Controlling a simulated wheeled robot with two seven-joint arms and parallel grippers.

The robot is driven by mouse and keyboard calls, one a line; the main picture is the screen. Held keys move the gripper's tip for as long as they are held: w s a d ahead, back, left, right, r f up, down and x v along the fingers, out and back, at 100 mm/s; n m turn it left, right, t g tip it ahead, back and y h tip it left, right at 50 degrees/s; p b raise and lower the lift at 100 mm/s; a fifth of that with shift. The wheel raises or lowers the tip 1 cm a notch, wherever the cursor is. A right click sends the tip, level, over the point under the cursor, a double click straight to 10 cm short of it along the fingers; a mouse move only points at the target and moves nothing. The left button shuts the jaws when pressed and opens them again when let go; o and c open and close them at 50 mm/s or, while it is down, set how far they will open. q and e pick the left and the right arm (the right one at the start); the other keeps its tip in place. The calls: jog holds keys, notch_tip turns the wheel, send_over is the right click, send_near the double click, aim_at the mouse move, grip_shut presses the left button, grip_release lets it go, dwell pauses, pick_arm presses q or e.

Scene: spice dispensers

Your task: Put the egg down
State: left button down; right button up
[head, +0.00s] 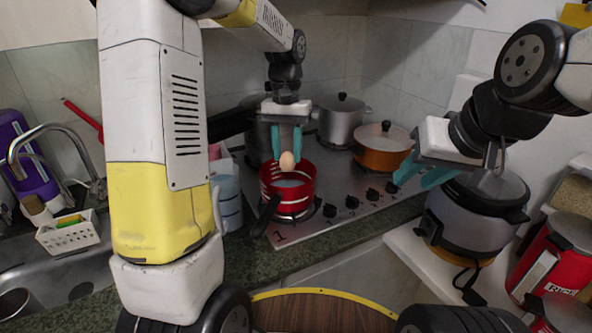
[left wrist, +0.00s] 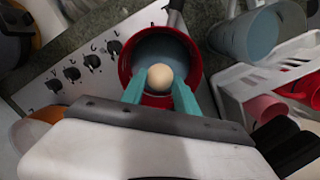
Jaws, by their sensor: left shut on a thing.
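The egg (head: 287,161) is pale brown and is held between the teal fingertips of my left gripper (head: 287,148). My left gripper is shut on it and points down over the red pot (head: 301,190). In the left wrist view the egg (left wrist: 159,78) shows between the two fingertips (left wrist: 160,90), with the grey inside of the red pot (left wrist: 126,66) behind it. The egg appears above the pot's opening. My right gripper (head: 420,178) is at the right, near the rice cooker; its teal fingers appear apart, with nothing seen between them.
The pot sits on the front of the steel stove (head: 350,215), its dark handle towards me. An orange pot (head: 383,158) and a silver pot (head: 341,121) stand behind. A grey cooker (head: 470,225) is at the right. Blue cups (head: 227,195) stand left of the pot.

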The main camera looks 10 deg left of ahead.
pick_arm(q)
notch_tip(320, 180, down, 8)
jog(key=shift+r, duration=0.15)
dwell(0.4)
jog(key=c, duration=0.9)
grip_release()
